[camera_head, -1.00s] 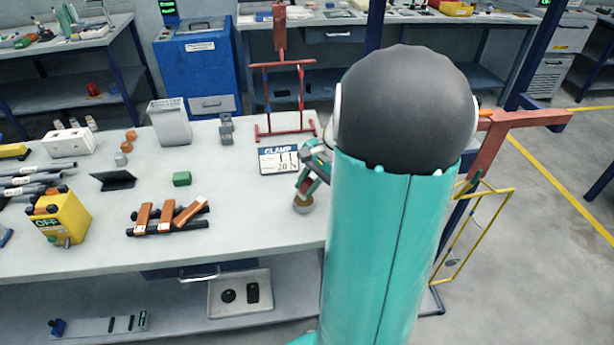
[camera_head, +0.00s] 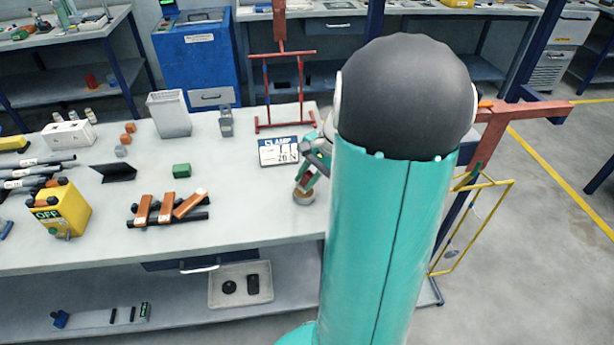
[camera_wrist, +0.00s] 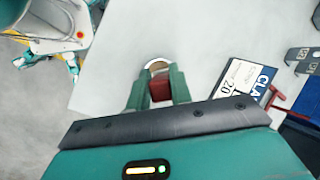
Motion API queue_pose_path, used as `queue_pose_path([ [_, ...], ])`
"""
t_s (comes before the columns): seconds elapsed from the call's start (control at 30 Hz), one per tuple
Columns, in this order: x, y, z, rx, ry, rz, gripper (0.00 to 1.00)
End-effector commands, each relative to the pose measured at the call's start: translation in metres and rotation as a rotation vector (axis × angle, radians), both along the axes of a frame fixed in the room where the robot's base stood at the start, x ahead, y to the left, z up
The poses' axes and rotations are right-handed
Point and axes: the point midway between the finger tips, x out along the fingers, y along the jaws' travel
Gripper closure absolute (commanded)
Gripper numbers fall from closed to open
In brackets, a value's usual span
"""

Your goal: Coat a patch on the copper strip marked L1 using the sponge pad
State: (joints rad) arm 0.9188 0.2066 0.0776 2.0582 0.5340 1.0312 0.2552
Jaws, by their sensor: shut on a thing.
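Three copper strips lie across black bars on the table in the head view: a left one (camera_head: 143,210), a middle one (camera_head: 167,208) and a slanted right one (camera_head: 190,203). They carry small pale labels, too small to read, so I cannot tell which is L1. My gripper (camera_wrist: 158,88) is shut on a red block-like handle (camera_wrist: 159,91), seemingly the sponge pad's. A round pad with a pale rim (camera_head: 303,197) shows below it, right of the strips. I cannot tell whether it touches the table. My arm hides part of the gripper in the head view.
A CLAMP sign (camera_head: 279,151) and a red frame (camera_head: 284,95) stand near my gripper. The table between strips and pad is clear.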

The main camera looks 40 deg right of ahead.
Motion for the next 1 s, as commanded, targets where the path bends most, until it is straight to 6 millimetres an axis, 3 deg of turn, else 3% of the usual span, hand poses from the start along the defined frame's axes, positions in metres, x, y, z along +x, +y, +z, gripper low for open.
queue_pose_path([
  [1.0,0.0001,0.0001,-0.008,0.001,0.0,0.0,1.0],
])
